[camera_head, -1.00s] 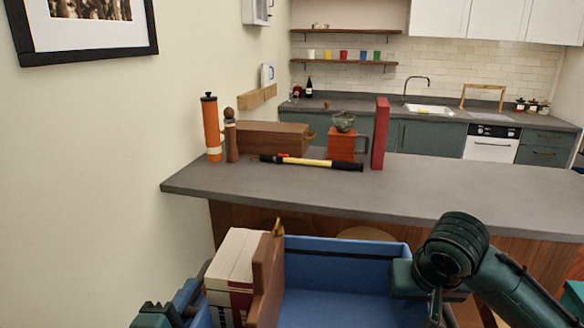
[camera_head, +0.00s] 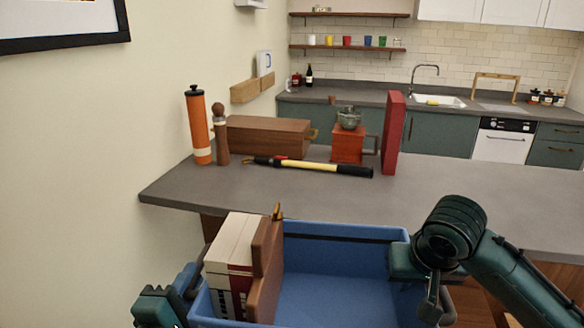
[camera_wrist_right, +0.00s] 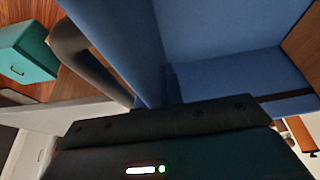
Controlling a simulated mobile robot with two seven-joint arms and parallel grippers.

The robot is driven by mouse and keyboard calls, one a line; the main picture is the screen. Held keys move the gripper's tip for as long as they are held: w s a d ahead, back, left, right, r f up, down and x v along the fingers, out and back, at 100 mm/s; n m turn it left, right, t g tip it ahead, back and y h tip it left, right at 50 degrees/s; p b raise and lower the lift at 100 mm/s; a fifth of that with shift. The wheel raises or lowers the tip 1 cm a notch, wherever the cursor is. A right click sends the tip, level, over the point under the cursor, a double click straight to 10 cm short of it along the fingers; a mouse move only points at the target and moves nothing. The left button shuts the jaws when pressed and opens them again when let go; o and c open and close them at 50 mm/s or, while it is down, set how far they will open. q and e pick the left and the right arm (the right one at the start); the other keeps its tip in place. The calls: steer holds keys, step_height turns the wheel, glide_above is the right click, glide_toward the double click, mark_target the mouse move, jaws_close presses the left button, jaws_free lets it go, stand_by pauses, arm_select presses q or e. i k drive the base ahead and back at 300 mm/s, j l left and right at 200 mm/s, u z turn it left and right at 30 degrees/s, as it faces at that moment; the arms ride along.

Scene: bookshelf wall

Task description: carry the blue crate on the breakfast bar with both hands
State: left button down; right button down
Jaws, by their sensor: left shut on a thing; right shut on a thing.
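The blue crate (camera_head: 335,262) is low in the head view, held in front of me just before the breakfast bar (camera_head: 440,200). A white and red box (camera_head: 232,250) and a brown wooden piece (camera_head: 266,268) stand in its left part. My left gripper (camera_head: 188,285) is shut on the crate's left side; its fingertips are mostly hidden. My right gripper (camera_head: 424,268) is shut on the right side. In the right wrist view the crate wall (camera_wrist_right: 115,40) rises from the dark right gripper (camera_wrist_right: 165,112).
The bar's right part is clear. A wall is at left.

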mark_target(302, 191)
steer(key=i, duration=1.85)
